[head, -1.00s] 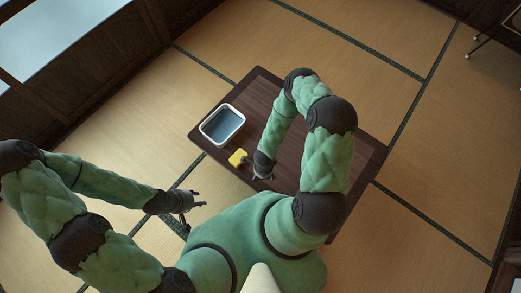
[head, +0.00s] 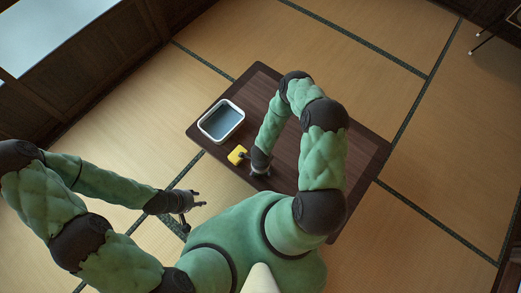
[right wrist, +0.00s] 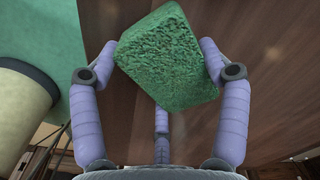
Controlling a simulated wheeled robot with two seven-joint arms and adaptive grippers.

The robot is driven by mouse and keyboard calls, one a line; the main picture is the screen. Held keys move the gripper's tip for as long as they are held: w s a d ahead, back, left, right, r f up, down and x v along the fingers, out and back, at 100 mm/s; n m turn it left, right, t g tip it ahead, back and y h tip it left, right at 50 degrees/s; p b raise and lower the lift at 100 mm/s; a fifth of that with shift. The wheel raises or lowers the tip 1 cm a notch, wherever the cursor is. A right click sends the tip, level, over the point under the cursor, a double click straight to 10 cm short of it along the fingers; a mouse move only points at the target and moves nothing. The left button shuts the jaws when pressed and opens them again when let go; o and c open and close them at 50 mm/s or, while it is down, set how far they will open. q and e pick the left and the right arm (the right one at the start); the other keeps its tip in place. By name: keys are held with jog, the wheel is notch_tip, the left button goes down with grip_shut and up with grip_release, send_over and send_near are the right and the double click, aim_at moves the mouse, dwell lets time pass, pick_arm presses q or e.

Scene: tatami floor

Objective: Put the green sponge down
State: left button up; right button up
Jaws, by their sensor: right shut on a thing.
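The green sponge (right wrist: 168,62) is a rough-textured block, held between the purple fingers of my right gripper (right wrist: 160,48) in the right wrist view. It sits tilted, with dark brown wood behind it. In the head view my right gripper (head: 260,171) is over the near-left part of the low dark table (head: 318,207), and the sponge is hidden there. Whether the sponge touches the table I cannot tell. My left gripper (head: 188,203) is empty with its fingers apart, off the table's near-left side.
A white-rimmed tub (head: 221,121) with a dark blue-grey inside stands at the table's left end. A small yellow block (head: 237,155) lies between it and my right gripper. The far and right parts of the table look clear, partly behind my right arm.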

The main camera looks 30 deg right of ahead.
jog(key=shift+f, duration=0.15)
jog(key=o, duration=1)
notch_tip(320, 180, up, 12)
jog(key=f+p, duration=0.1)
jog(key=p, duration=0.4)
jog(key=s+a+r+n+y, duration=0.1)
jog(key=a+r+n, duration=0.2)
jog(key=r+n, duration=0.2)
jog(key=s+a+r+n+y, duration=0.1)
jog(key=a+r+n, duration=0.3)
jog(key=n, duration=0.4)
jog(key=s+a+r+n+y, duration=0.2)
jog(key=a+r+n, duration=0.1)
jog(key=r+n, duration=0.4)
jog(key=shift+s+a+p, duration=0.2)
jog(key=shift+a+p, duration=0.1)
jog(key=shift+p, duration=0.05)
